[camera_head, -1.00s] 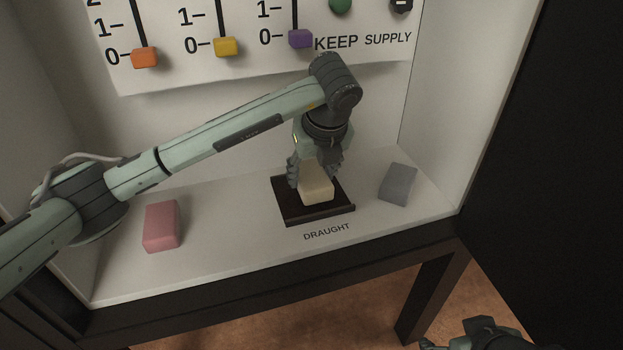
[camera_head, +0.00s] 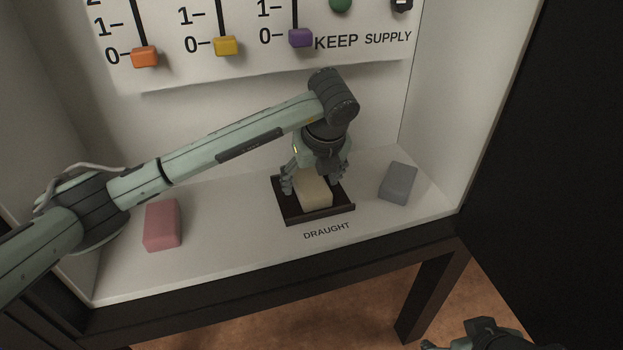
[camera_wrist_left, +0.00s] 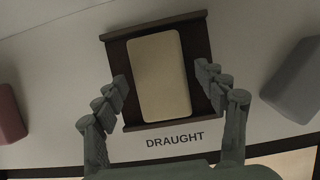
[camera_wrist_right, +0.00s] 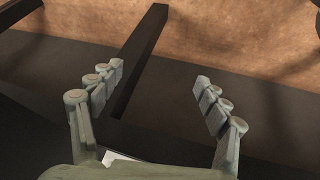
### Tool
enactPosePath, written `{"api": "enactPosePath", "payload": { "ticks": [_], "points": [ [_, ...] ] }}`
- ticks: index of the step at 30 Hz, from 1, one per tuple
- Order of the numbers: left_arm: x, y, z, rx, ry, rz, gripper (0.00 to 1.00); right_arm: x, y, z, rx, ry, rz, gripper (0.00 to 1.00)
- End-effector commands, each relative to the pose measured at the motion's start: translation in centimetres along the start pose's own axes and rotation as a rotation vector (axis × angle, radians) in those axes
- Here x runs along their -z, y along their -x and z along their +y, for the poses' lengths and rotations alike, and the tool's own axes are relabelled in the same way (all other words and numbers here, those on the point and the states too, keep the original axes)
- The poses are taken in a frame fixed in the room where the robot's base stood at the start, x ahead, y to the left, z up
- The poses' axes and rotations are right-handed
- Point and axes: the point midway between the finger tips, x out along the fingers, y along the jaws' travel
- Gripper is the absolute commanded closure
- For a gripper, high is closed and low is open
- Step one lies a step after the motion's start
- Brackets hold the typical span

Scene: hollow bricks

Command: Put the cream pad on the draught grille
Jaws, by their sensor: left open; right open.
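The cream pad (camera_head: 313,191) lies on the dark draught grille (camera_head: 292,213), above the label DRAUGHT. In the left wrist view the cream pad (camera_wrist_left: 160,77) rests within the draught grille (camera_wrist_left: 117,50), with dark margins showing on both sides. My left gripper (camera_head: 312,188) is over the pad, pointing down. Its open fingers (camera_wrist_left: 165,82) stand on either side of the pad, with a gap on each side. My right gripper (camera_wrist_right: 160,78) is open and empty, away from the shelf. Only part of it shows at the bottom right of the head view.
A pink pad (camera_head: 161,225) lies on the shelf to the left and a grey pad (camera_head: 398,183) to the right. Behind is a panel with orange (camera_head: 145,57), yellow (camera_head: 225,46) and purple (camera_head: 300,38) sliders. White walls close the sides.

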Motion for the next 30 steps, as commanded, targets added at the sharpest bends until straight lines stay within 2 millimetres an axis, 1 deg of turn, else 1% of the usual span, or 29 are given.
{"api": "enactPosePath", "payload": {
  "ticks": [5,7,11,15,21,24,27,30],
  "points": [
    [0.0,0.1,0.0,0.000,0.000,0.000,0.29,0.0,0.1,0.0,0.000,0.000,-0.004,0.24],
    [-0.1,0.4,0.0,0.001,0.000,-0.001,0.29,-0.5,0.2,0.2,-0.004,-0.002,-0.024,0.24],
    [-0.2,2.8,-0.1,0.005,0.000,-0.003,0.29,-0.8,0.2,0.6,-0.011,-0.005,-0.037,0.24],
    [-0.1,6.0,-0.1,0.005,-0.001,-0.003,0.29,-1.0,0.2,0.7,-0.015,-0.007,-0.048,0.24],
    [-0.2,10.0,-0.1,0.002,-0.001,-0.003,0.29,-1.2,0.4,0.8,-0.016,-0.008,-0.060,0.24],
    [-0.2,11.2,0.0,0.002,0.000,-0.002,0.29,-2.8,0.7,1.5,-0.029,-0.013,-0.129,0.24],
    [-0.1,11.9,0.0,0.001,0.000,-0.001,0.29,-3.5,0.8,1.8,-0.035,-0.015,-0.158,0.24],
    [0.0,12.1,0.0,0.000,0.000,0.001,0.29,-3.8,0.9,1.9,-0.038,-0.016,-0.170,0.24]
  ]
}}
